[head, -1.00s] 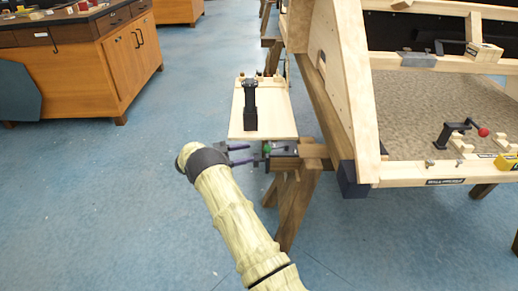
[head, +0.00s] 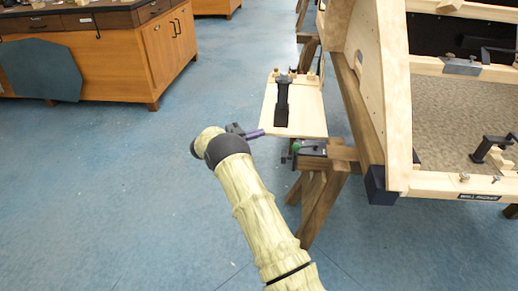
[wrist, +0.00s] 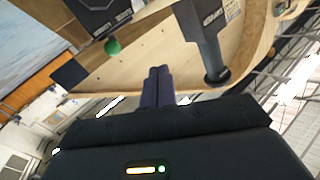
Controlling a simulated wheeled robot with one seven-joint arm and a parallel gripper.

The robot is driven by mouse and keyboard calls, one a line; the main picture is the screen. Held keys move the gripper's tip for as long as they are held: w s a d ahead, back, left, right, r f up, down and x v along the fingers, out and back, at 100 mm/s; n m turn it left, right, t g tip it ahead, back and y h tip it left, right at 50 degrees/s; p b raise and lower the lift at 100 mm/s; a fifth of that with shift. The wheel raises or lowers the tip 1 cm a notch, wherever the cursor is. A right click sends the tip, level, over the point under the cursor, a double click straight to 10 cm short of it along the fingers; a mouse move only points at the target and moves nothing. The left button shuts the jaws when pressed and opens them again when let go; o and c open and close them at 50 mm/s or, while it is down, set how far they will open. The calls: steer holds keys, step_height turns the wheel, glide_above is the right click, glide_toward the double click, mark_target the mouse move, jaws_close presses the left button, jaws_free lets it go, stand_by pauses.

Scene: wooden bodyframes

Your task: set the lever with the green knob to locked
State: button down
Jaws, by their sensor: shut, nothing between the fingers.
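The lever's green knob (head: 296,147) shows beside a dark mount (head: 312,149) on the wooden trestle, just below the front edge of the pale board. In the wrist view the green knob (wrist: 112,46) sits under the dark labelled mount (wrist: 100,14), left of my fingers and apart from them. The lever's arm is mostly hidden and I cannot read its setting. My gripper (head: 258,134) is left of the knob in the head view. In the wrist view its two purple fingertips (wrist: 158,73) are together, with nothing between them.
The large wooden frame (head: 371,120) blocks the right. A wooden cabinet (head: 130,60) stands far left. Blue floor between is clear.

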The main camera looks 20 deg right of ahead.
steer(key=w+a+r+n+t+y, duration=0.4)
steer(key=a+r+n+t+y, duration=0.3)
steer(key=r+n+t+y, duration=0.45)
steer(key=s+a+f+n+g+y, duration=0.2)
steer(key=s+a+n+y, duration=0.15)
steer(key=s, duration=0.65)
steer(key=s+a+f+n+g+y, duration=0.25)
steer(key=s+a, duration=0.25)
steer(key=s, duration=0.5)
steer(key=s+f+n+g, duration=0.1)
steer(key=s+f+g, duration=0.1)
steer(key=s, duration=0.7)
steer(key=s+d+f+n+g, duration=0.1)
steer(key=s+f+n+g, duration=0.1)
steer(key=s, duration=0.8)
steer(key=shift+s+g, duration=0.25)
steer(key=shift+g, duration=0.25)
steer(key=shift+w+y, duration=0.1)
steer(key=shift+y, duration=0.15)
